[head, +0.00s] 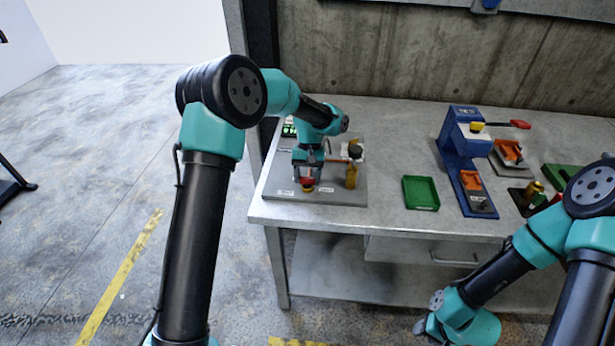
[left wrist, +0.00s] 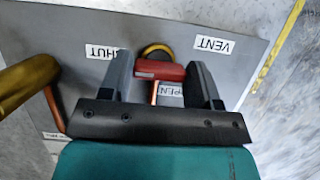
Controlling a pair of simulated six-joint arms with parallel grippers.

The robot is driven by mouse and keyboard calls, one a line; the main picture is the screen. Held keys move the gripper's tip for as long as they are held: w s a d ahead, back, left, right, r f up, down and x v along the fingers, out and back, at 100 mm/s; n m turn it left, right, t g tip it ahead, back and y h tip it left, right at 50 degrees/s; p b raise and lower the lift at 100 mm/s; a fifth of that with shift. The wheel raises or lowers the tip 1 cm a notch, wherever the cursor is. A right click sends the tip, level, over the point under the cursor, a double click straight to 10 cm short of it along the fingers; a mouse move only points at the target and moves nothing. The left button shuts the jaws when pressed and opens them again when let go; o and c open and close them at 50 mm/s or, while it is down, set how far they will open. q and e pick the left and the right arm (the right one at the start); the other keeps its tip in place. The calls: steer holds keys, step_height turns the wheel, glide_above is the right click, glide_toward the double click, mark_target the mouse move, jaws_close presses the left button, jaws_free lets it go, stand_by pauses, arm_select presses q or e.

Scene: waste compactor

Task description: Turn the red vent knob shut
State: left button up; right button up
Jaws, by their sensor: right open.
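The red vent knob (head: 307,182) stands at the front of a grey panel (head: 345,197) on the left end of the bench. My left gripper (head: 308,172) is over it, pointing down. In the left wrist view the red knob (left wrist: 160,70) spans the gap between my two fingers (left wrist: 160,85), which appear to touch both its ends. A yellow ring (left wrist: 157,48) shows by the knob. Upside-down labels read VENT (left wrist: 213,44), SHUT (left wrist: 105,53), partly hidden by a finger, and OPEN (left wrist: 170,90). My right gripper (head: 422,328) hangs low in front of the bench, its fingers barely distinguishable.
A brass-coloured upright part (head: 351,177) stands close right of the knob; it fills the left of the wrist view (left wrist: 25,85). A green tray (head: 421,192), a blue press (head: 459,150) and orange parts are further right. Bare bench lies between panel and tray.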

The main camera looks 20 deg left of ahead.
arm_select(q)
steer(key=o, duration=0.4)
steer(key=v, duration=1.7)
steer(key=shift+r, duration=0.2)
